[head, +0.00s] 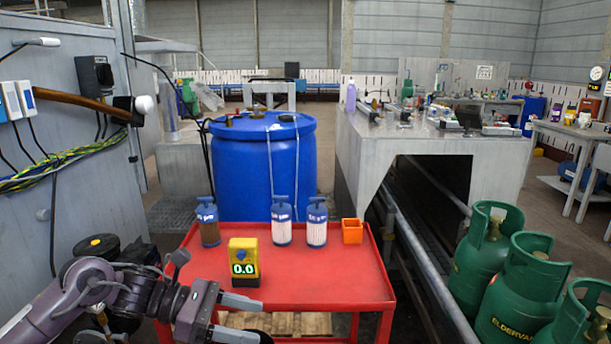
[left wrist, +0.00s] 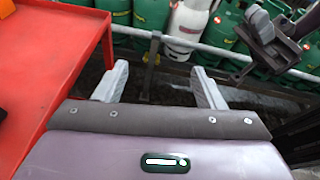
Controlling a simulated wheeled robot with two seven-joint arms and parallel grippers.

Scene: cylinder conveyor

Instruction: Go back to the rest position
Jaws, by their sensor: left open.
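My left gripper (head: 248,318) is open and empty at the front edge of the red cart (head: 345,280). In the left wrist view its two grey fingers (left wrist: 160,75) are wide apart with nothing between them, and the cart's red edge lies to their left. A dark gripper with grey finger pieces, apparently my right one (left wrist: 280,35), shows at the upper right of that view. Its jaw opening is unclear.
The cart carries three blue-capped cylinders (head: 282,221), a yellow meter (head: 244,262) reading 0.0 and an orange box (head: 352,231). A blue barrel (head: 258,165) stands behind. Green gas bottles (head: 525,285) and a metal rail (head: 430,265) are on the right. A hammer (head: 75,101) hangs left.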

